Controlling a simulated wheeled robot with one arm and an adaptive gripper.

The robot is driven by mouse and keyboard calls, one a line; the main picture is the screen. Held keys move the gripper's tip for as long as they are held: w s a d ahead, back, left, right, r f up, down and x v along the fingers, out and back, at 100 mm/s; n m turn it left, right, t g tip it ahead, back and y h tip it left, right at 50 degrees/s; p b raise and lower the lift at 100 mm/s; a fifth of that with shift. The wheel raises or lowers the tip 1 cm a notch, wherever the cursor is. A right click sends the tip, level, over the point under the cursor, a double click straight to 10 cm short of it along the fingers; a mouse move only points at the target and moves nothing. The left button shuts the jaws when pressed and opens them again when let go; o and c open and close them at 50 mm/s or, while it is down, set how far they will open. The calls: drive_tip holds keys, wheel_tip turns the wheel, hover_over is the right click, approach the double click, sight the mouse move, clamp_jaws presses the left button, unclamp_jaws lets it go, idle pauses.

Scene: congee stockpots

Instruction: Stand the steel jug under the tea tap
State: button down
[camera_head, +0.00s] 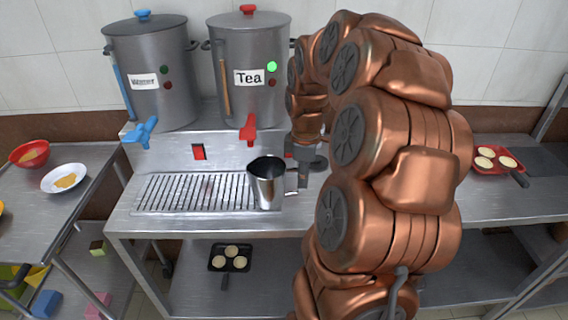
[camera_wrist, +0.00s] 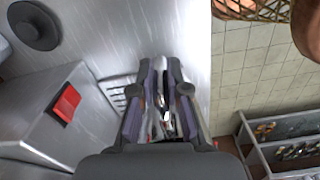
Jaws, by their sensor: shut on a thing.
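The steel jug (camera_head: 266,186) stands upright at the right end of the slatted drip grille, its open top dark inside. My gripper (camera_head: 300,180) is on its right side and is shut on its handle. I cannot tell whether the jug's base touches the grille. The red tea tap (camera_head: 249,128) hangs from the urn labelled Tea (camera_head: 270,95), behind the jug and slightly to its left in the head view. In the wrist view, my gripper (camera_wrist: 164,85) has shiny metal of the jug (camera_wrist: 166,122) between its fingers.
The Water urn (camera_head: 155,100) with a blue tap (camera_head: 141,132) stands left of the Tea urn. The drip grille (camera_head: 175,193) is bare to the jug's left. A red bowl (camera_head: 29,153) and white plate (camera_head: 65,178) are on the left table. A red pan (camera_head: 497,160) is at right.

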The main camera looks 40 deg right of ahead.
sight(284, 163)
drive_tip(key=shift+w+d+p, duration=0.1)
drive_tip(key=shift+w+p, duration=0.75)
drive_tip(key=shift+w, duration=2.75)
drive_tip(key=shift+f+p, duration=0.3)
drive_tip(key=shift+f, duration=0.5)
drive_tip(key=shift+f, duration=0.1)
drive_tip(key=c, duration=1.2)
unclamp_jaws()
drive_tip(key=shift+o, duration=0.2)
wheel_tip(284, 163, up, 12)
drive_tip(key=b, duration=0.2)
